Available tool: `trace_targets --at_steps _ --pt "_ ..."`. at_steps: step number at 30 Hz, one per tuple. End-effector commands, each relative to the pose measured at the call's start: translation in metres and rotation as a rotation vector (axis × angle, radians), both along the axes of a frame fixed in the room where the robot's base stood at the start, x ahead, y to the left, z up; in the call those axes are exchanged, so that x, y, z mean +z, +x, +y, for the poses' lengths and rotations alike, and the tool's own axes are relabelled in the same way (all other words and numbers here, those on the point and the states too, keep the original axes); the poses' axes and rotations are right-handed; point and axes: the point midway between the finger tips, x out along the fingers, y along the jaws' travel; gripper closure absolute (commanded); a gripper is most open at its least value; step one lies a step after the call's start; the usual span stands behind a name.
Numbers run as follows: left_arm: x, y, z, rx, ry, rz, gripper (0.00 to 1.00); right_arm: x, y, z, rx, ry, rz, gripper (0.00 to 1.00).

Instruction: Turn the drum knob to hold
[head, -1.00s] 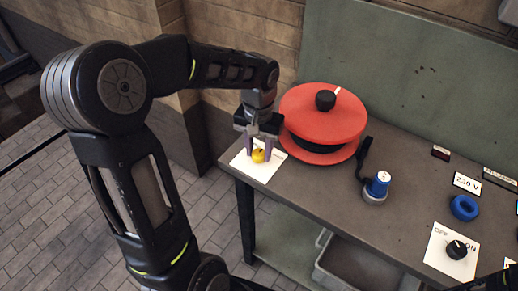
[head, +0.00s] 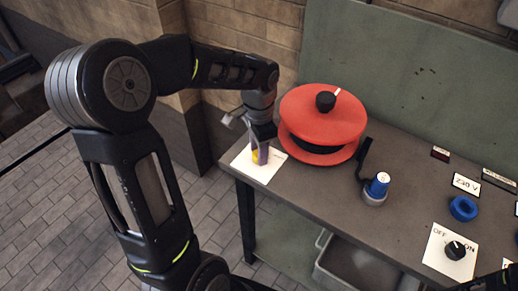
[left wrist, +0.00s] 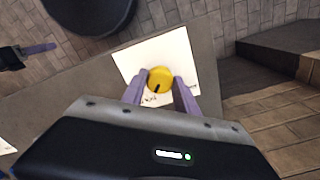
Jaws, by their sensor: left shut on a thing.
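The yellow knob (left wrist: 159,79) sits on a white card (left wrist: 185,50) at the table's left corner. A dark pointer line on it points down and slightly left in the left wrist view. My left gripper (head: 262,152) reaches down over the card and is shut on this knob, a purple finger on each side (left wrist: 159,90). In the head view the fingers hide most of the yellow knob (head: 255,156). The lettering on the card is too small or covered to read. Part of my right gripper (left wrist: 40,48) shows at the left wrist view's left edge; its opening is unclear.
A red drum (head: 315,115) with a black knob (head: 326,101) stands close beside the left gripper. A blue-topped handle (head: 377,187), a blue ring (head: 463,207) and an OFF/ON switch (head: 455,250) are further right on the table (head: 410,200).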

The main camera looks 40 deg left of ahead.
Motion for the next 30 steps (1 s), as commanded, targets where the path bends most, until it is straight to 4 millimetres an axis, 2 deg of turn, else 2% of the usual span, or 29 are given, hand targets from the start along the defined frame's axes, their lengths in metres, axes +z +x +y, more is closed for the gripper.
trace_targets --at_steps 16,17,24,30 --pt "0.0006 0.0008 0.0003 -0.038 0.001 -0.002 1.0 0.0004 -0.0002 0.0 0.0 0.0 0.0 0.64" --pt "0.0006 0.0008 0.0003 -0.038 0.001 -0.002 0.63 0.0004 -0.0002 0.0 0.0 0.0 0.0 0.64" --pt "0.0003 0.0005 0.0002 -0.036 0.0 -0.001 0.43 0.0004 -0.0002 0.0 0.0 0.0 0.0 0.64" --pt "0.0001 0.0003 0.0001 -0.035 0.001 -0.001 0.43 0.0004 -0.0001 0.0 0.0 0.0 0.0 0.64"
